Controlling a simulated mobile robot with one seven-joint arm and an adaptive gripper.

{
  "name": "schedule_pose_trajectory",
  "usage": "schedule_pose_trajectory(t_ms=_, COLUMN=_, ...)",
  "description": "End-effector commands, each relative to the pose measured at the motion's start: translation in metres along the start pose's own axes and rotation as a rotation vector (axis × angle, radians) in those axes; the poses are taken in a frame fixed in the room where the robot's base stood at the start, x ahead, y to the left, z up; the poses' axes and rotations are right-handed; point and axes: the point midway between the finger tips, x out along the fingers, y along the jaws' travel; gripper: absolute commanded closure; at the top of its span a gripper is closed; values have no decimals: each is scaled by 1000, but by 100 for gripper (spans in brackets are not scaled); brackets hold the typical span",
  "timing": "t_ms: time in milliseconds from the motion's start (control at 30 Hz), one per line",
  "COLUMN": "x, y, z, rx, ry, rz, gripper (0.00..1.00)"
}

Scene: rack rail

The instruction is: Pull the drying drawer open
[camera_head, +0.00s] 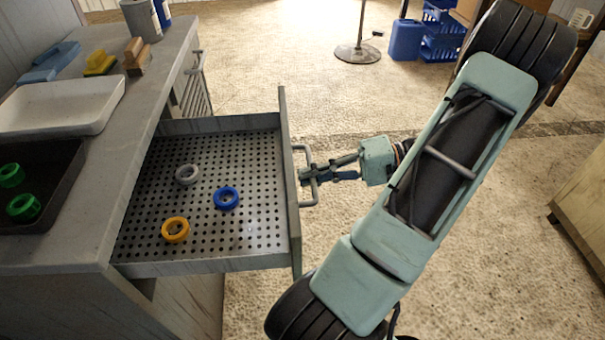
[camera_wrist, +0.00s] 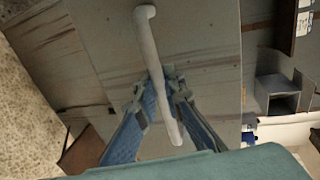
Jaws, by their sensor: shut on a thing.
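The drying drawer (camera_head: 255,148) is pulled well out of the grey counter in the head view. Its perforated bottom shows, with a grey ring (camera_head: 187,174), a blue ring (camera_head: 227,198) and a yellow ring (camera_head: 175,230) lying on it. A grey bar handle (camera_head: 311,198) is on its front; the handle (camera_wrist: 147,45) also crosses the wrist view in front of the drawer's front panel (camera_wrist: 205,70). My gripper (camera_head: 308,173) reaches the handle from the right and is shut on it. In the wrist view the blue fingers (camera_wrist: 166,92) meet around the bar.
The counter (camera_head: 140,100) holds a white tray (camera_head: 62,105), a dark tray with green rings (camera_head: 22,206), brushes and cans. Another drawer handle (camera_head: 196,62) is farther back. A wooden cabinet (camera_head: 583,200) stands at right. Open floor lies behind the drawer and arm.

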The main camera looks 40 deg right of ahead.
Motion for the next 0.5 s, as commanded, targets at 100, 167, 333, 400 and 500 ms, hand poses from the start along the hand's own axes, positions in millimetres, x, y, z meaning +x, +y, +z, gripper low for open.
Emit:
schedule_pose_trajectory(t_ms=100, x=-1, y=0, z=0, rx=0, ry=0, rz=1, gripper=100)
schedule_pose_trajectory(t_ms=167, x=-1, y=0, z=0, rx=0, ry=1, rz=1, gripper=100)
schedule_pose_trajectory(t_ms=333, x=-1, y=0, z=0, rx=0, ry=1, rz=1, gripper=88)
schedule_pose_trajectory(t_ms=400, x=-1, y=0, z=0, rx=0, ry=1, rz=1, gripper=80)
schedule_pose_trajectory(t_ms=500, x=0, y=0, z=0, rx=0, ry=1, rz=1, gripper=73)
